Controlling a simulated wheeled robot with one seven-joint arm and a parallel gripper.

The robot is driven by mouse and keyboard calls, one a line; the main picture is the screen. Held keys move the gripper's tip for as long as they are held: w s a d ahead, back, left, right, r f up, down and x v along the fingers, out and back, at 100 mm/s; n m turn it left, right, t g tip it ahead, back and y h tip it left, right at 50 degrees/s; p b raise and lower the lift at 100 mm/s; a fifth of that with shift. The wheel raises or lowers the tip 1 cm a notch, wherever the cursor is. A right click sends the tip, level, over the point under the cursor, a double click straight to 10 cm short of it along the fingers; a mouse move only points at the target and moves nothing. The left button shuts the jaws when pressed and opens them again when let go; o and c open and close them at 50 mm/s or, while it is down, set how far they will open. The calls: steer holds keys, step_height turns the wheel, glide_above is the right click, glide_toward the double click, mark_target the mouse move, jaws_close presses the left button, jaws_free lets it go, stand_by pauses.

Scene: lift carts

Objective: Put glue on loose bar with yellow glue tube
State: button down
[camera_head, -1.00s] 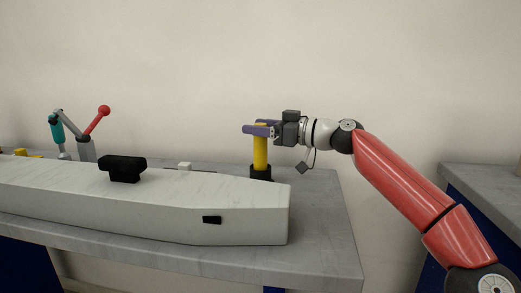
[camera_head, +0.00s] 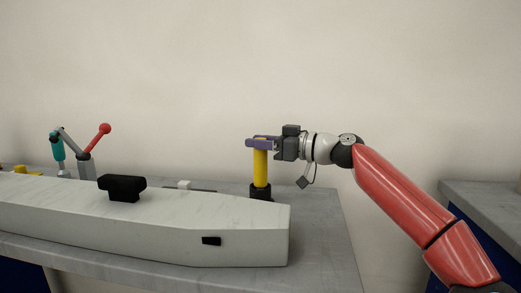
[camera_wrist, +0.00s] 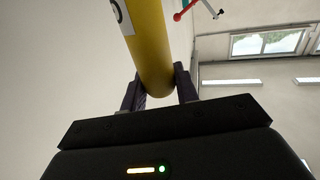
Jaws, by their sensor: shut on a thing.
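The yellow glue tube (camera_head: 260,170) is upright, its lower end at a black holder (camera_head: 260,192) on the grey table, behind the right end of a long pale beam. My gripper (camera_head: 260,143), with purple fingers, is shut on the tube near its top. In the wrist view the tube (camera_wrist: 150,45) lies between the two fingers (camera_wrist: 160,88). Whether the tube's lower end is still inside the holder I cannot tell. A thin dark bar (camera_head: 203,190) lies behind the beam near a small white block; I cannot tell whether it is the loose bar.
The pale beam (camera_head: 240,245) with a black handle-like block (camera_head: 122,187) fills the table's front. A clamp with a red ball knob (camera_head: 104,129) and a teal handle (camera_head: 57,148) stands at the left. Another table (camera_head: 480,190) is at the right, beyond a gap.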

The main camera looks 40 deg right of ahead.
step_height(320, 180, up, 19)
steer(key=p, duration=0.2)
stand_by(0.3)
steer(key=c, duration=1.7)
jaws_free()
steer(key=c, duration=0.4)
